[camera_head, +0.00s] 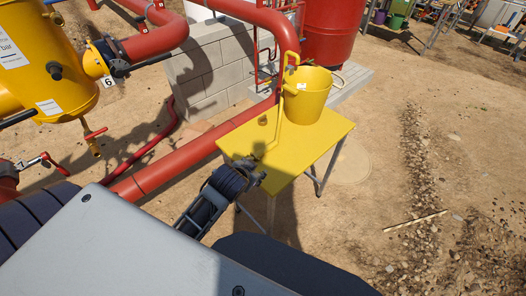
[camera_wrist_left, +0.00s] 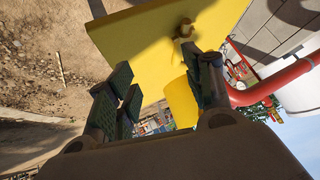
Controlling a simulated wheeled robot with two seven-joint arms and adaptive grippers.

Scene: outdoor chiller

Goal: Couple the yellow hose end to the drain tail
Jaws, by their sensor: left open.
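The thin yellow hose (camera_head: 283,112) comes down in front of the bucket to the yellow table. Its brass-coloured end (camera_wrist_left: 185,29) seems to lie on the tabletop in the left wrist view, near one of my fingertips. My left gripper (camera_head: 255,172) is at the table's near left edge. In the left wrist view my left gripper (camera_wrist_left: 165,82) has its fingers wide apart with nothing held between them. The brass drain tail (camera_head: 95,148) hangs under the yellow vessel, below a red-handled valve. My right gripper does not show.
A yellow bucket (camera_head: 307,97) stands on the yellow table (camera_head: 312,150). Red pipes (camera_head: 190,152) run between the table and the yellow vessel (camera_head: 55,65). A grey block wall (camera_head: 212,70) stands behind. The sandy ground right of the table is largely open.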

